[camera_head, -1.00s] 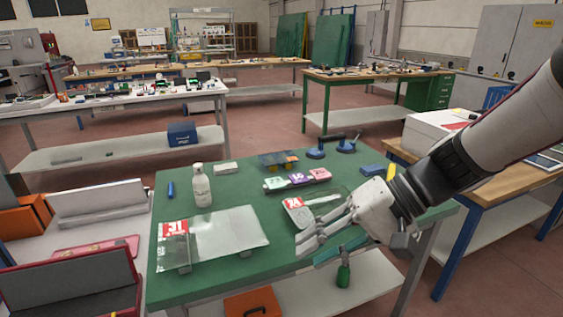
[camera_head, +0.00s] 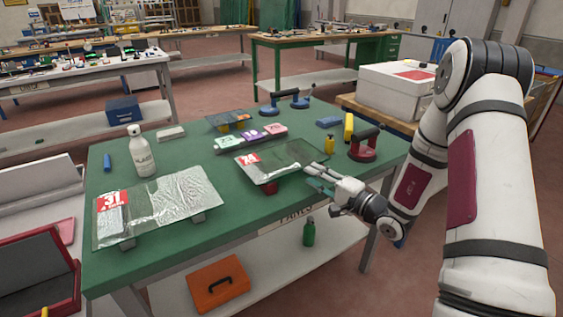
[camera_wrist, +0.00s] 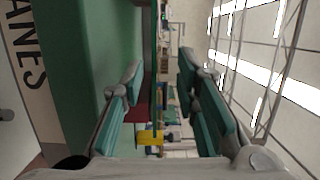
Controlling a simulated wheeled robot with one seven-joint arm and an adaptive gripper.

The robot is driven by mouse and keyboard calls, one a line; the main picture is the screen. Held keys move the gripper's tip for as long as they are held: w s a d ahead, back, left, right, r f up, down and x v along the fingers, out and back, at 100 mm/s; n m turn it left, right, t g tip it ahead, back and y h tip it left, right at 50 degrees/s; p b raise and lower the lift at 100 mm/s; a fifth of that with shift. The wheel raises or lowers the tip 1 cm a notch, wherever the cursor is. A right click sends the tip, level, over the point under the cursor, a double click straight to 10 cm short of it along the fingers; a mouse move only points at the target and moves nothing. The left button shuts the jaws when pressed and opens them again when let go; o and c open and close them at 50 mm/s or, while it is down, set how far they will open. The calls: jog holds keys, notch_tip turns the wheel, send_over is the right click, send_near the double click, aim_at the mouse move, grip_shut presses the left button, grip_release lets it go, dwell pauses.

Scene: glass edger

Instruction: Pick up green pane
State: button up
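A dark greenish glass pane (camera_head: 298,155) with a red-and-white number label lies raised on small supports near the table's front right. I take this to be the green pane. My gripper (camera_head: 318,178) is at its front right corner in the head view, held low and about level with it. In the wrist view my gripper (camera_wrist: 158,95) is open, its teal-padded fingers well apart. A thin, edge-on strip (camera_wrist: 155,50) runs between them, likely the pane's edge. Neither finger clearly touches it.
A clear pane labelled 31 (camera_head: 175,205) lies left on the green table (camera_head: 240,215). A bottle (camera_head: 141,155), coloured blocks (camera_head: 250,136), a bluish pane (camera_head: 228,118) and a red suction lifter (camera_head: 365,146) stand around. A white box (camera_head: 397,88) is on the right-hand bench.

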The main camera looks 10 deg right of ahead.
aim_at(283, 161)
jog(key=x, duration=0.7)
jog(key=shift+w+a, duration=0.15)
jog(key=shift+w, duration=0.05)
jog(key=shift+f+b+x, duration=0.2)
jog(key=shift+b+x, duration=0.1)
jog(key=shift+x, duration=1.05)
jog(key=shift+f+b+x, duration=0.15)
jog(key=shift+b+x, duration=0.1)
jog(key=shift+x, duration=1.05)
jog(key=shift+a, duration=0.1)
jog(key=shift+c, duration=0.3)
grip_shut()
